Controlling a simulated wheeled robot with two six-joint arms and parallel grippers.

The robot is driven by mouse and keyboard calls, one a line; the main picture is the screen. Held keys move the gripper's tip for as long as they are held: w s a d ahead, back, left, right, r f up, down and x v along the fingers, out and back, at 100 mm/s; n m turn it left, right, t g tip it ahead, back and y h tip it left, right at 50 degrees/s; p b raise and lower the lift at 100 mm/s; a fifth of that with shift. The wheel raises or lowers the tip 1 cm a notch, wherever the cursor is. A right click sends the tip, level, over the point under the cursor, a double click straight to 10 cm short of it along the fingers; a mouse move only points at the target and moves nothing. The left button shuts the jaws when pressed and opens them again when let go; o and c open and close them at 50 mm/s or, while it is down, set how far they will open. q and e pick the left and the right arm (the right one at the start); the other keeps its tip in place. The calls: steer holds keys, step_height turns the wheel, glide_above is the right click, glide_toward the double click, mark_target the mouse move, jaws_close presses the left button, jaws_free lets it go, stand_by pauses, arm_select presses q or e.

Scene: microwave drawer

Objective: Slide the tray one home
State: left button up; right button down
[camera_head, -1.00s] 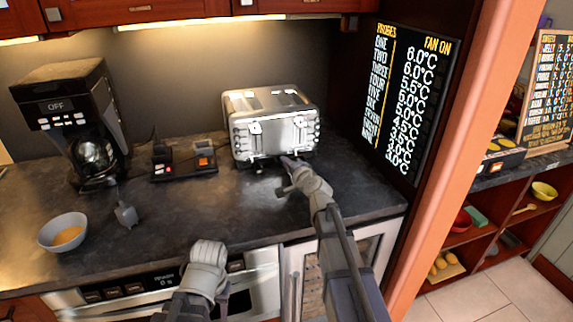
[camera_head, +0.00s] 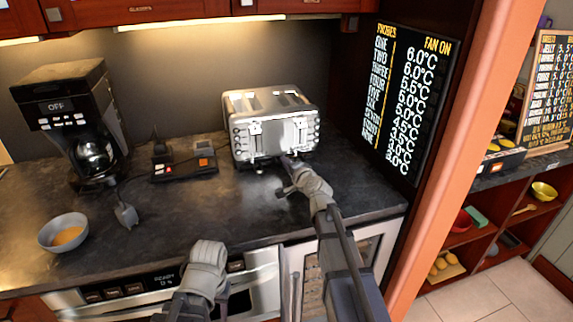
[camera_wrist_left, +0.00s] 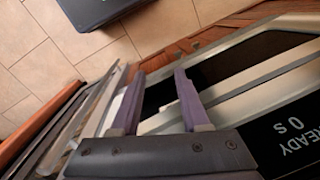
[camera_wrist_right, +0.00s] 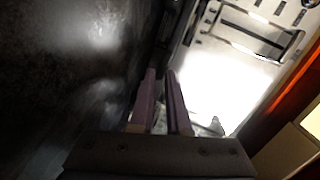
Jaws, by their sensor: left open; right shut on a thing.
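A silver toaster (camera_head: 272,122) stands at the back of the dark counter, and its front also shows in the right wrist view (camera_wrist_right: 215,75). My right gripper (camera_head: 289,161) is at the low front edge of the toaster. In the right wrist view its fingers (camera_wrist_right: 161,78) are close together on a thin part there, apparently the tray's edge. The tray itself is mostly hidden, and I cannot tell how far out it sits. My left gripper (camera_wrist_left: 160,92) is open and empty, in front of the oven's READY panel (camera_wrist_left: 291,135).
A coffee maker (camera_head: 78,120) stands at the left, with a bowl (camera_head: 64,232) in front. A black device (camera_head: 185,163) and a loose plug (camera_head: 125,214) lie left of the toaster. The counter's front middle is clear.

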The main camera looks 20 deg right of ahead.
stand_by(0.5)
steer(key=w, duration=0.2)
steer(key=shift+w, duration=0.3)
steer(key=c, duration=1.2)
jaws_free()
steer(key=shift+s, duration=0.2)
steer(key=p+v, duration=0.1)
steer(key=v, duration=0.6)
steer(key=shift+s+r+p, duration=0.1)
steer(key=shift+s+p, duration=0.25)
steer(key=shift+p, duration=0.05)
